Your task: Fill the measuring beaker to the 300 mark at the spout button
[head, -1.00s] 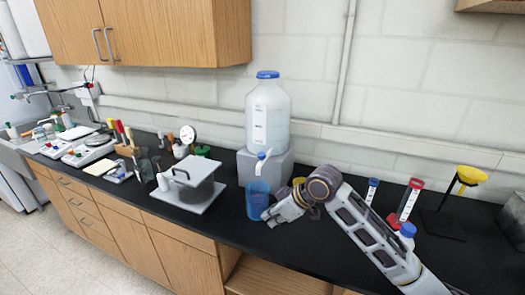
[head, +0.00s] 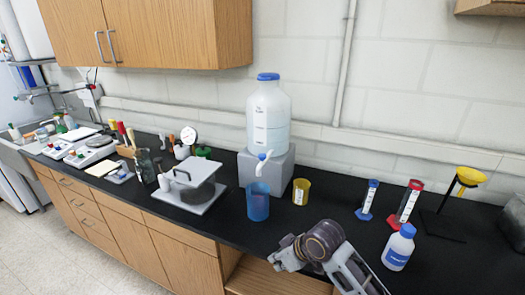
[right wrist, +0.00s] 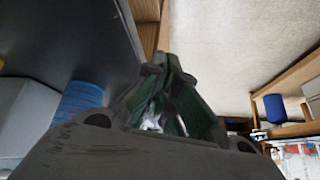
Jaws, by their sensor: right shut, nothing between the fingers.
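A blue translucent beaker (head: 258,205) stands upright on the black counter, just below and in front of the white spout (head: 262,158) of a large jug (head: 268,115). The jug has a blue cap and sits on a grey block. The level in the beaker and its marks are too small to read. My right gripper (head: 277,262) is shut and empty, in front of the counter edge, apart from the beaker. In the right wrist view its fingers (right wrist: 155,80) meet, and the blue beaker (right wrist: 82,102) shows at left. My left gripper is not in view.
A yellow cup (head: 301,191) stands right of the beaker. Further right are a blue cylinder (head: 368,198), a red cylinder (head: 407,203), a white bottle (head: 399,248) and a yellow funnel on a stand (head: 471,177). A grey plate with a lidded pot (head: 195,190) stands left.

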